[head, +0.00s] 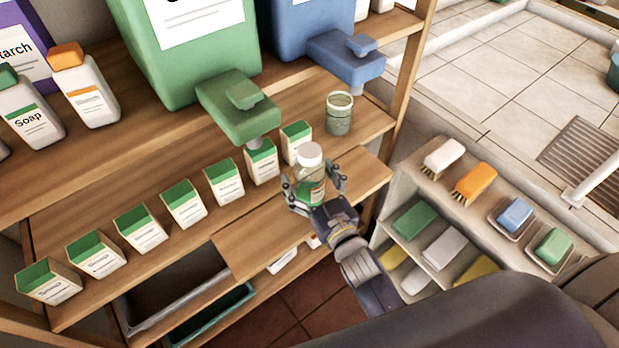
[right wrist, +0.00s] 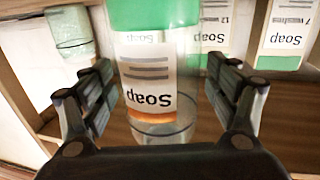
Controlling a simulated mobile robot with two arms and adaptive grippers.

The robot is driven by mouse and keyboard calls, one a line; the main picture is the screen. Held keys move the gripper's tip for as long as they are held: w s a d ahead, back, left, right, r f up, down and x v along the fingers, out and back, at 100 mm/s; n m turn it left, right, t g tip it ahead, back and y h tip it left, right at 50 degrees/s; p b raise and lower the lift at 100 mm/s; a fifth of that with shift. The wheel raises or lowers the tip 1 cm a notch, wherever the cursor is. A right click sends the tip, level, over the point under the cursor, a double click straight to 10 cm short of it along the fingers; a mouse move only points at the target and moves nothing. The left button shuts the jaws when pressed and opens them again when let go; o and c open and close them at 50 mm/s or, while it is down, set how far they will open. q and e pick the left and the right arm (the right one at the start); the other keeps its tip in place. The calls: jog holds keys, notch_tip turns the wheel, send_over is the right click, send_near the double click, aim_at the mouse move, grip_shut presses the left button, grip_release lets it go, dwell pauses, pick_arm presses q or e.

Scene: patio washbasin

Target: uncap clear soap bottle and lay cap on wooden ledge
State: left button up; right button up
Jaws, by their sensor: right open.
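The clear soap bottle (head: 309,174) stands upright near the right part of the wooden ledge (head: 252,245), with its white cap (head: 309,154) on top. My right gripper (head: 314,187) is open, with its fingers on either side of the bottle's body, below the cap. In the right wrist view the bottle (right wrist: 150,85) is between the spread fingers (right wrist: 160,100), with a visible gap on each side; its soap label faces the camera. The cap is outside that view. My left gripper is not in view.
A row of green-topped soap cartons (head: 184,204) stands behind the ledge. A green dispenser tap (head: 238,108) overhangs them. A glass jar (head: 339,113) stands behind the bottle. A brush shelf (head: 405,190) is at the right. The ledge's left part is bare.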

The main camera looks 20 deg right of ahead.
aim_at(310, 168)
jog(key=c, duration=1.2)
jog(key=shift+c, duration=0.2)
jog(key=shift+r, duration=0.1)
jog(key=shift+r, duration=0.6)
notch_tip(310, 168, up, 2)
jog(key=shift+r, duration=0.25)
jog(key=s+a+r+b, duration=0.1)
jog(key=s+a+b, duration=0.2)
jog(key=s, duration=1.2)
jog(key=shift+a, duration=1.3)
jog(key=shift+r, duration=0.1)
